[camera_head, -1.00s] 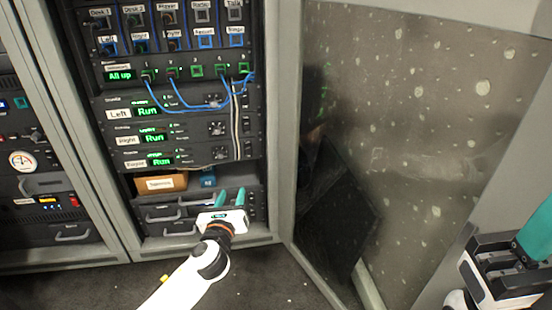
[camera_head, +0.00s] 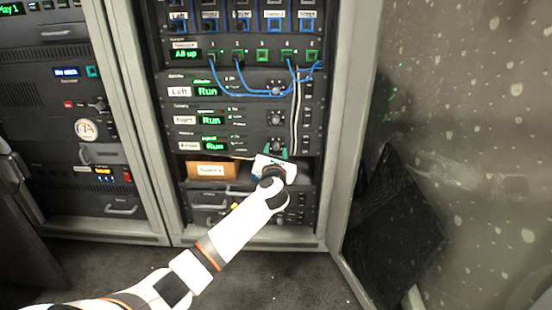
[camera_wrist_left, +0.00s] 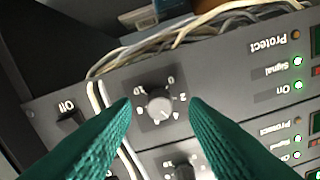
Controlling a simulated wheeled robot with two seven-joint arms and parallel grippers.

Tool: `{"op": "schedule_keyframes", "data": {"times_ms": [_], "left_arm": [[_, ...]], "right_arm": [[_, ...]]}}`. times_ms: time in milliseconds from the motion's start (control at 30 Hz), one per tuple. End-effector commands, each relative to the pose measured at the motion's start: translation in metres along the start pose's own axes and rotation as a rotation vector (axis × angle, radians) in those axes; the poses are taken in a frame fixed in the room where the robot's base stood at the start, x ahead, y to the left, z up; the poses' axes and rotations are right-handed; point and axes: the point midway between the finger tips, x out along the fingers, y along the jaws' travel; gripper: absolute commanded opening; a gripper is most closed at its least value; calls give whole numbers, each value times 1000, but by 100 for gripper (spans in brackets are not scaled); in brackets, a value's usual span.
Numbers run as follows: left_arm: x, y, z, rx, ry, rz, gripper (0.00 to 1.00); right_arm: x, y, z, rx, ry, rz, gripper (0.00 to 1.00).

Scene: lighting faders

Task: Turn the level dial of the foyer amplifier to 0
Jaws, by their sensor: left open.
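The foyer amplifier (camera_head: 188,146) is the lowest of three similar units in the middle rack, with a lit green "Run" display. Its level dial (camera_wrist_left: 160,107) is a grey knob with a number scale, upside down in the left wrist view. A light mark shows on the knob, but its exact reading is too small to tell. My left gripper (camera_head: 276,153) is in front of this unit's dial area. In the left wrist view its green fingers (camera_wrist_left: 160,125) are open, one to each side of the dial, with nothing between them touching it. My right gripper is out of view.
Pale cables (camera_wrist_left: 190,30) run along the amplifier's edge and down beside the dial. Another unit's dial (camera_wrist_left: 184,170) lies close by. A brown box (camera_head: 212,170) sits on the shelf below. Blue patch cables (camera_head: 240,90) hang above. A rack door stands open at right.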

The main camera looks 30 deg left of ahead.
Motion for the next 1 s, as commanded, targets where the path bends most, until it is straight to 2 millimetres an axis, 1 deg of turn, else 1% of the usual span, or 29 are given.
{"op": "schedule_keyframes", "data": {"times_ms": [33,133,400,467,600,633,667,1000], "left_arm": [[4,0,1,-2,2,0,41],[8,0,0,-2,0,0,41],[9,0,-1,-2,0,1,41],[9,0,-1,-2,0,1,31],[9,0,-1,-2,0,1,8],[9,0,-1,-2,0,1,3],[9,0,-1,-2,0,1,0],[9,0,-2,-43,-1,1,0]], "right_arm": [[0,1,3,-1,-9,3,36],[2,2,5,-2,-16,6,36],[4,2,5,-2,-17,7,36],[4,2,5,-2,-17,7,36],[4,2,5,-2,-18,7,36],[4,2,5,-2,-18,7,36],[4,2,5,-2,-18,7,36],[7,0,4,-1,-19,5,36]]}}
